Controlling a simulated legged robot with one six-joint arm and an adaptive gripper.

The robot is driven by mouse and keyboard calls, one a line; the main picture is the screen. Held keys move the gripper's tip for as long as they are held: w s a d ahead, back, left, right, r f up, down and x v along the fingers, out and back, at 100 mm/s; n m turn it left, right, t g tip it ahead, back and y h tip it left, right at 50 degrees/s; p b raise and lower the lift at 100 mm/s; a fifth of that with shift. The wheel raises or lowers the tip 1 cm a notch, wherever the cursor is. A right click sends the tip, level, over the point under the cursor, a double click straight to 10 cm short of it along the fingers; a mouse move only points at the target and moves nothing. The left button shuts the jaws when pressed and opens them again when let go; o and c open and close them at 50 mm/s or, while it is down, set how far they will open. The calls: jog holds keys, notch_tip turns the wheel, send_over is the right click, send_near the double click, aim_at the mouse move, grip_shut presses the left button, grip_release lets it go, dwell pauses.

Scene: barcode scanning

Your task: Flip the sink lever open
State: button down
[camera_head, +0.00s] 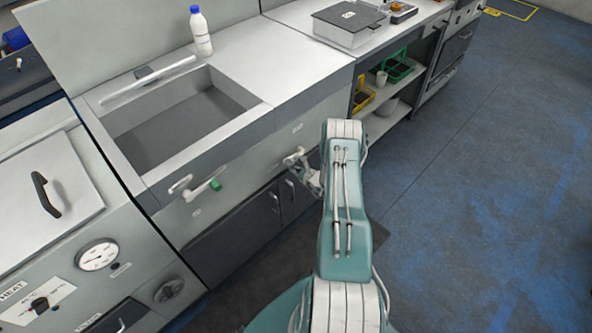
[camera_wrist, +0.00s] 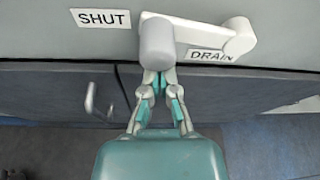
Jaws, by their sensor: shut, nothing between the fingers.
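In the wrist view, a white lever (camera_wrist: 212,33) sits on the pale sink front, pivoting at the right. Its rounded grey knob (camera_wrist: 157,42) points left, beside a "SHUT" label (camera_wrist: 103,18); a "DRAIN" label (camera_wrist: 212,56) is partly covered by the lever. My gripper (camera_wrist: 156,80) is shut and empty, its fingertips just below the knob in the picture. I cannot tell whether they touch it; the knob hides the tips. In the head view, my gripper (camera_head: 302,164) is at the sink's front face, right of the basin (camera_head: 180,120), partly hidden by my arm.
A second lever with a green knob (camera_head: 215,185) is on the sink front to the left. Dark cabinet doors with handles (camera_head: 275,203) are below. A white bottle (camera_head: 201,32) stands on the counter. A heating unit (camera_head: 70,215) is at left. Blue floor at right is clear.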

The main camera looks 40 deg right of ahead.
jog(key=d+r+m+y, duration=0.5)
jog(key=r+m, duration=0.3)
jog(key=m, duration=0.2)
jog(key=shift+w+d+r+t, duration=0.2)
jog(key=shift+d+r+t, duration=0.05)
jog(key=shift+d+t, duration=0.15)
dwell(0.4)
dwell(0.5)
